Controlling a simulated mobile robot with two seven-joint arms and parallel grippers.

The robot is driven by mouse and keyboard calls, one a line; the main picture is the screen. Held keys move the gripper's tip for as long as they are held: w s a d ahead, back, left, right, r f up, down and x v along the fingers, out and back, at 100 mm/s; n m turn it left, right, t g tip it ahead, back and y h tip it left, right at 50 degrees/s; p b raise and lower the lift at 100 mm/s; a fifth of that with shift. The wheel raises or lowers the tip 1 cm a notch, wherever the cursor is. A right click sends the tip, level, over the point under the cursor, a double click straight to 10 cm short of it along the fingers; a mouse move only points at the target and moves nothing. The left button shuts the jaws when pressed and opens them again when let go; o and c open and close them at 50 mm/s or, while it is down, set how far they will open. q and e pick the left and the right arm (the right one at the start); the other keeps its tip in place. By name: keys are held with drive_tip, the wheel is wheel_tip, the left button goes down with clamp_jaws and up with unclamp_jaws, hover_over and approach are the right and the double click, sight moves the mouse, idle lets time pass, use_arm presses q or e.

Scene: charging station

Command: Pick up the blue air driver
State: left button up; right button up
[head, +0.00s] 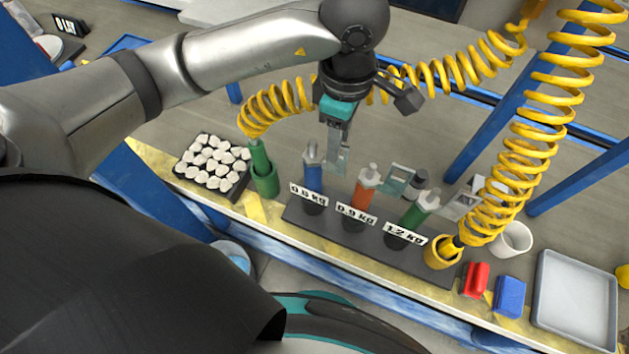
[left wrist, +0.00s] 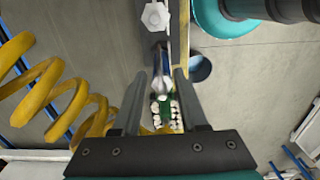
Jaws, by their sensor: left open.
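The blue air driver (head: 314,178) stands upright in the rack slot labelled 0.6 kg, its silver top up. My left gripper (head: 339,165) is open, pointing down beside the driver's upper part, just right of it in the head view. In the left wrist view my left gripper's fingers (left wrist: 160,78) are apart. A silver-topped driver (left wrist: 161,84), seemingly the blue one, shows between them; I cannot tell whether they touch it. My right gripper is not in view.
An orange driver (head: 364,189) and a green driver (head: 417,211) stand right of the blue one. A green holder (head: 265,180) and a nut tray (head: 179,170) are to the left. Yellow coiled hoses (head: 513,178) hang nearby. A grey tray (head: 547,320) lies at the right.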

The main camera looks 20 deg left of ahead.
sight(336, 173)
use_arm(q)
wheel_tip(336, 173, down, 3)
drive_tip(key=shift+b, duration=0.3)
drive_tip(key=shift+f, duration=0.5)
wheel_tip(336, 173, down, 3)
drive_tip(key=shift+f+b, duration=0.2)
drive_tip(key=shift+b, duration=0.35)
drive_tip(key=shift+f, duration=0.7)
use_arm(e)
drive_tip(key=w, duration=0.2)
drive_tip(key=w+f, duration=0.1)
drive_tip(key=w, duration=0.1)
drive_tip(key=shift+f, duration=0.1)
use_arm(q)
drive_tip(key=shift+c, duration=0.4)
clamp_jaws()
drive_tip(key=shift+r, duration=0.1)
